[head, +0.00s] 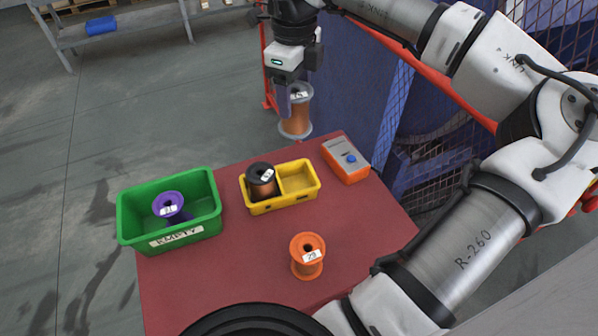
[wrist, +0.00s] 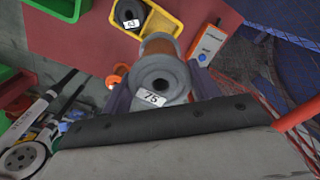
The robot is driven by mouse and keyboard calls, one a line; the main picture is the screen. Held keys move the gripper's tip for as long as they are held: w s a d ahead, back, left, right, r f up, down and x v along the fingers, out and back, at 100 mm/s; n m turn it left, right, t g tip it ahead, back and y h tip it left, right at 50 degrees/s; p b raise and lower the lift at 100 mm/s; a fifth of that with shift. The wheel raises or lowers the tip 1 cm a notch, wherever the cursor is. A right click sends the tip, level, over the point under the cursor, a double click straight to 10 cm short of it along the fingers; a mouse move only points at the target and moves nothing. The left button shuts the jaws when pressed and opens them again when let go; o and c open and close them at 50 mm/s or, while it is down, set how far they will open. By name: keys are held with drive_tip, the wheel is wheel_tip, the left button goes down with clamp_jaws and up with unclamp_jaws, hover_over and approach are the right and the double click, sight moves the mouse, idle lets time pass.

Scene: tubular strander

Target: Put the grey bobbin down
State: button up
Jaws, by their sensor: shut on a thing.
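The grey bobbin (head: 296,128), wound with copper-coloured wire, hangs upright from my gripper (head: 295,90), which is shut on its upper part. In the head view it appears past the far edge of the red table (head: 225,265), apart from it. In the wrist view the grey bobbin (wrist: 161,78) shows its top flange, centre hole and a label reading 75, between the two fingers of my gripper (wrist: 160,95). The yellow tray (head: 268,208) has two compartments: a black bobbin (head: 261,174) sits in the left one, and the right one is empty.
A green bin (head: 128,220) labelled EMPTY holds a purple bobbin (head: 168,203). An orange bobbin (head: 307,262) marked 29 stands at the table's front. A grey-and-orange box (head: 346,158) with a blue button sits at right. Blue mesh fencing (head: 395,105) rises behind.

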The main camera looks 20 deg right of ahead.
sight(298, 126)
wheel_tip(298, 126, down, 20)
drive_tip(key=b, duration=1.2)
drive_tip(key=shift+r, duration=0.1)
drive_tip(key=shift+f, duration=0.25)
drive_tip(key=o, duration=1.4)
drive_tip(key=shift+r, duration=0.1)
wheel_tip(298, 126, up, 12)
drive_tip(key=b, duration=0.1)
drive_tip(key=shift+r, duration=0.15)
